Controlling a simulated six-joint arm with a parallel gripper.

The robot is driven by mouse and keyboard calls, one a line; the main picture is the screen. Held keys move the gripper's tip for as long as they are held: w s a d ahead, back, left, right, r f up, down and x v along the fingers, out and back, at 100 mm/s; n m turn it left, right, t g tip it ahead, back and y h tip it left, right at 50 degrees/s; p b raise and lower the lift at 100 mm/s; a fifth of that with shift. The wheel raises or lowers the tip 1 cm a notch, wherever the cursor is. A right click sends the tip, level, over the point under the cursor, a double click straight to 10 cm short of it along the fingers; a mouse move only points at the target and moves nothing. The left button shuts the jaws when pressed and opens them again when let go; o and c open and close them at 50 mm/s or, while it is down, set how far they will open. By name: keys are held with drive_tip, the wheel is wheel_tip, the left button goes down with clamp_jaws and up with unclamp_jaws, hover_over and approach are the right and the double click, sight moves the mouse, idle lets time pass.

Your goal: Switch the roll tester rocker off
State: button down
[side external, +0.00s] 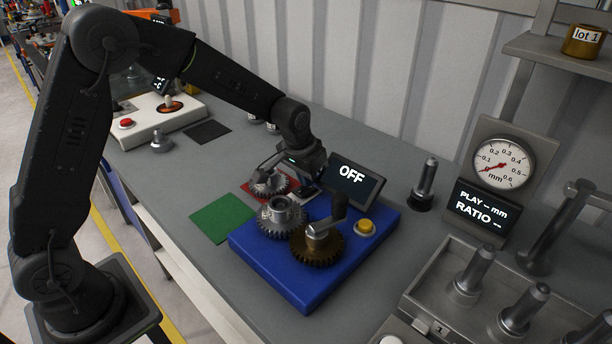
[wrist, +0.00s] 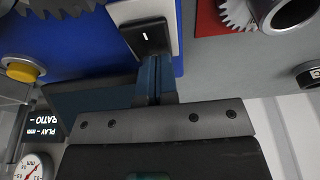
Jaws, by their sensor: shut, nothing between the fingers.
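The roll tester is a blue base (side external: 300,285) with a steel gear (side external: 282,218), a brown gear (side external: 318,248) with a crank, and a yellow button (side external: 366,227). Its display (side external: 355,182) reads OFF. The black rocker (wrist: 146,38) with a white mark sits on a pale plate at the blue base's edge in the wrist view. My gripper (wrist: 152,62) is shut and empty, its tips over the rocker's near edge; I cannot tell whether they touch. In the side view my gripper (side external: 304,178) is at the back of the base and largely hides the rocker.
A red mat (side external: 249,187) with a gear lies behind the base, a green mat (side external: 222,218) to its left. A dark post (side external: 424,185) and a dial gauge (side external: 502,163) stand to the right. A grey tray with steel pins (side external: 440,290) is at the front right.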

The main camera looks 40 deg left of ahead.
drive_tip(key=shift+s+f, duration=0.35)
drive_tip(key=shift+s+r, duration=0.15)
drive_tip(key=shift+s, duration=0.55)
drive_tip(key=shift+r, duration=0.1)
drive_tip(key=shift+r, duration=0.25)
drive_tip(key=s+v, duration=0.1)
drive_tip(key=v, duration=1.2)
drive_tip(key=shift+r, duration=0.1)
drive_tip(key=shift+w+r+t, duration=0.35)
drive_tip(key=shift+w+t, duration=0.25)
